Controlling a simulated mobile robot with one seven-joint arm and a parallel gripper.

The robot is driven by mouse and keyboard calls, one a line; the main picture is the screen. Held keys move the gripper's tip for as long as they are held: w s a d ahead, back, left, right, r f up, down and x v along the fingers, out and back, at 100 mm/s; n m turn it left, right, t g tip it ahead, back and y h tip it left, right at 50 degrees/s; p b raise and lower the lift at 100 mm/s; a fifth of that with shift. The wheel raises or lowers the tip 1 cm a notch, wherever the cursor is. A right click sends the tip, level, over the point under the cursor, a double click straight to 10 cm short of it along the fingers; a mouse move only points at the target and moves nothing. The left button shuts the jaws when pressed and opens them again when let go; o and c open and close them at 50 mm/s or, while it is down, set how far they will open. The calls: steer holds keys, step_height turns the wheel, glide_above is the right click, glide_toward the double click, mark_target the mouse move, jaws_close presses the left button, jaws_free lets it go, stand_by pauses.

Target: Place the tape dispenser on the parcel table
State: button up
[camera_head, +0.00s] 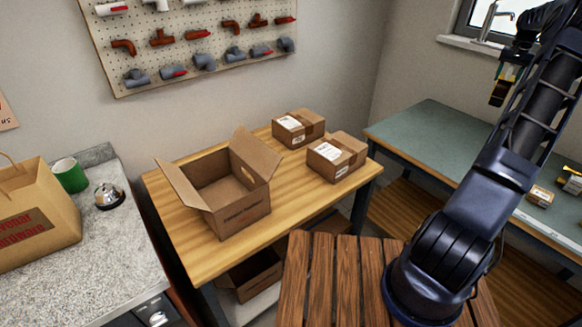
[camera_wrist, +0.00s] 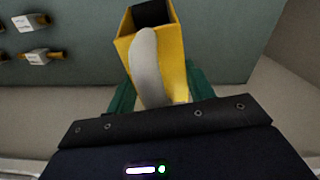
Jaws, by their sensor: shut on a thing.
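A yellow tape dispenser (camera_wrist: 178,50) with a pale grey curved part and a dark end fills the middle of the wrist view. My gripper (camera_wrist: 160,88), with green fingers on either side, is shut on it. In the head view my gripper (camera_head: 509,72) is high at the right, above the green-topped bench, and the dispenser (camera_head: 499,92) shows small and partly dark below it. The parcel table (camera_head: 200,255) is the wood-topped table in the middle. It bears an open cardboard box (camera_head: 240,212) and two taped parcels (camera_head: 298,128) (camera_head: 337,156).
The green-topped bench (camera_head: 430,135) stands at right, with small labelled boxes (camera_head: 540,195). Bare wood shows along the parcel table's front right. A slatted wooden surface (camera_head: 320,275) is in front. A counter at left holds a paper bag (camera_head: 35,220), green cup (camera_head: 70,175) and bell (camera_head: 108,196).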

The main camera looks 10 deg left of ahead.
steer(key=w+a+n, duration=0.2)
steer(key=w+a, duration=0.1)
steer(key=a, duration=1)
steer(key=w+a+n, duration=0.2)
steer(key=a, duration=1)
steer(key=s+a+f+n, duration=0.1)
steer(key=s+a+n, duration=0.25)
steer(key=a, duration=1.35)
steer(key=s+a+f+n, duration=0.15)
steer(key=s+a, duration=0.35)
steer(key=a, duration=1.3)
steer(key=s+a+f+n, duration=0.2)
steer(key=s+a+n, duration=0.1)
steer(key=s+a, duration=1)
steer(key=s+a+f+n, duration=0.2)
steer(key=s+a+n, duration=0.2)
steer(key=s+a, duration=0.9)
step_height(320, 180, down, 19)
steer(key=shift+d+f, duration=0.1)
steer(key=shift+f, duration=0.1)
